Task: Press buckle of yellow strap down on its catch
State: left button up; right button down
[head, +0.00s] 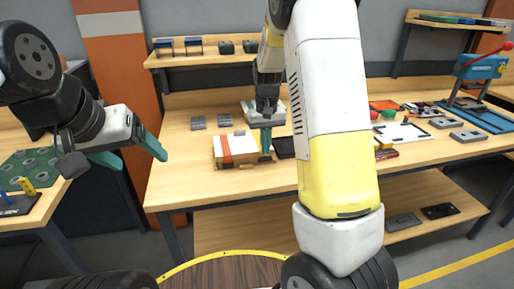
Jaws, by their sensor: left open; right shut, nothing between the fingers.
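A light wooden case (242,146) with a white top lies on the workbench. An orange strap (226,152) runs over its left part. A small bit of yellow, which looks like the yellow strap (264,158), shows at its right end, mostly behind my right gripper. The buckle and catch are too small and covered to make out. My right gripper (266,151) points down with its teal fingers shut and empty, at the right end of the case; I cannot tell whether it touches. My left gripper (136,162) is open and empty, well left of the case.
The workbench (185,175) is clear left of the case. A dark flat tray (285,148) lies right of it, and grey blocks (198,122) lie behind. A shelf (205,58) hangs above. A blue press (480,68) stands far right. My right arm covers the bench's middle.

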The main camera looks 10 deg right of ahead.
jog(key=shift+f, duration=1.55)
jog(key=shift+s, duration=1.5)
notch_tip(320, 180, up, 10)
